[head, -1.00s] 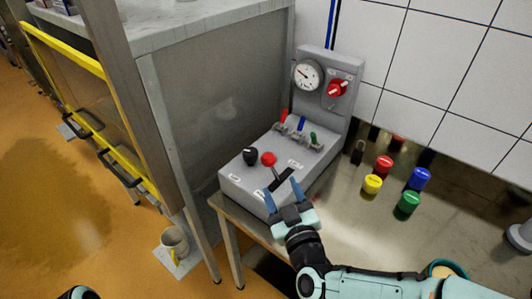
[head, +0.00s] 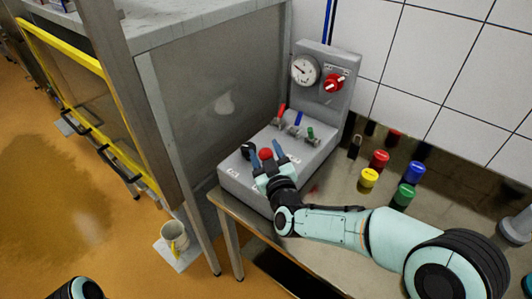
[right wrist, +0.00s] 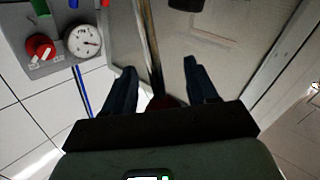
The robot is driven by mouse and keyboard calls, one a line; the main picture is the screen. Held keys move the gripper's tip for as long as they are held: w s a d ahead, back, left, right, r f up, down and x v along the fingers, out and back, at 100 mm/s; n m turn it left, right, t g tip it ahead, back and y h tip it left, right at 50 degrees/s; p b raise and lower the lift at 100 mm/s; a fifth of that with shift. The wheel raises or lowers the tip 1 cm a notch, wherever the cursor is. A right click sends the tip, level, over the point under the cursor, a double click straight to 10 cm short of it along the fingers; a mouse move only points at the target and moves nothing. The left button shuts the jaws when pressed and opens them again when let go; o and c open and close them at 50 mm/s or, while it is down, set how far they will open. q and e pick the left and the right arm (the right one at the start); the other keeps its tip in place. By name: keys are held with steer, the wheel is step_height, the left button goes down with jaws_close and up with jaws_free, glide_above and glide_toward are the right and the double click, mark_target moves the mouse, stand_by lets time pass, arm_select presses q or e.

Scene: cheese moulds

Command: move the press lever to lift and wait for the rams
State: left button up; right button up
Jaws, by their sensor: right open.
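The grey press control box (head: 235,183) stands on the metal table. Its press lever has a red ball knob (head: 265,154). My right gripper (head: 265,150) is open over the front of the box, and the red knob shows between its fingers in the head view. In the right wrist view a dark red shape, seemingly the knob (right wrist: 165,102), shows low between the fingers. Whether the fingers touch it I cannot tell. The gripper hides the lever's shaft and slot. The rams are not recognisable in view. My left gripper is out of view.
Small red, blue and green levers (head: 297,122) stand behind. A gauge (head: 304,70) and a red rotary knob (head: 334,83) are on the back panel. Coloured caps (head: 369,178) stand right on the table.

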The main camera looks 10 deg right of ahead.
jaws_close()
steer(key=shift+r, duration=0.1)
